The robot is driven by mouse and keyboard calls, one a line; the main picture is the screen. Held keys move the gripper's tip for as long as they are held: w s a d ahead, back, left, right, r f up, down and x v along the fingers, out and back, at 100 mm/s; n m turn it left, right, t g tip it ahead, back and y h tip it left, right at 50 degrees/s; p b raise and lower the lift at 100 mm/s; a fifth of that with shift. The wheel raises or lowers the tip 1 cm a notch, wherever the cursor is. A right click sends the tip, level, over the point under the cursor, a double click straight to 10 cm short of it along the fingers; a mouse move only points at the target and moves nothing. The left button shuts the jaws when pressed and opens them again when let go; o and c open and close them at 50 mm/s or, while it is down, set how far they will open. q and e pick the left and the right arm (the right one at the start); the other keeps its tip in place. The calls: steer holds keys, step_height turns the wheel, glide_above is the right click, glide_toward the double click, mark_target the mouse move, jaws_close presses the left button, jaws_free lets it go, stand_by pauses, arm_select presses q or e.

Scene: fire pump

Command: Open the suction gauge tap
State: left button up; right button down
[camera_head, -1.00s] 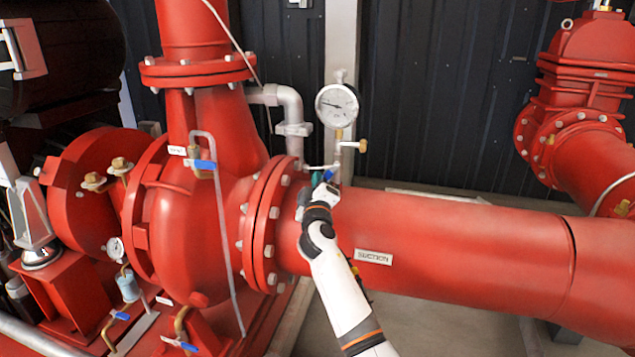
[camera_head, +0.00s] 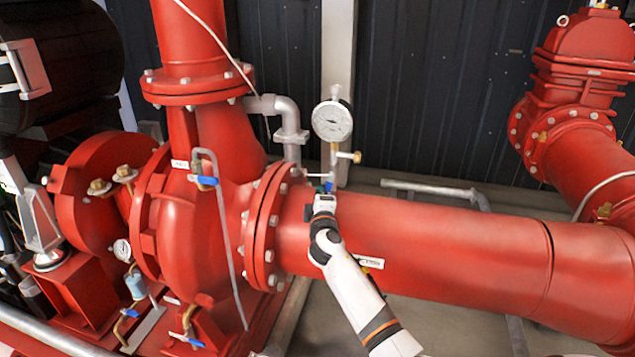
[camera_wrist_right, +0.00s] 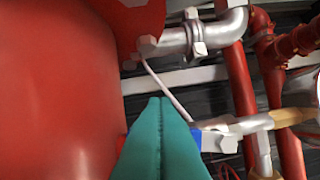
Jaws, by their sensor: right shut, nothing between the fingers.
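The suction gauge (camera_head: 332,121) is a round white dial above the red suction pipe (camera_head: 450,232). Below it is a tap with a small blue handle (camera_head: 329,187), mostly hidden by my right gripper in the head view. My right gripper (camera_head: 321,188) is at the tap, its teal fingers shut and empty. In the right wrist view the shut fingertips (camera_wrist_right: 160,101) are close beside the blue handle (camera_wrist_right: 205,139), which shows right of them and partly behind them. I cannot tell whether they touch. My left gripper is not in view.
The bolted red flange (camera_head: 262,228) and pump body stand close left of the gripper. Another blue-handled tap (camera_head: 204,181) is on the pump. Floor behind the suction pipe is partly clear.

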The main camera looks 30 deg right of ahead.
steer(key=shift+s+d+n+p, duration=0.25)
steer(key=shift+n+p, duration=0.45)
steer(key=shift+p, duration=0.4)
steer(key=shift+s+f+n+g+p, duration=0.1)
steer(key=shift+f+n+g+p, duration=0.1)
steer(key=shift+n+g+p, duration=0.15)
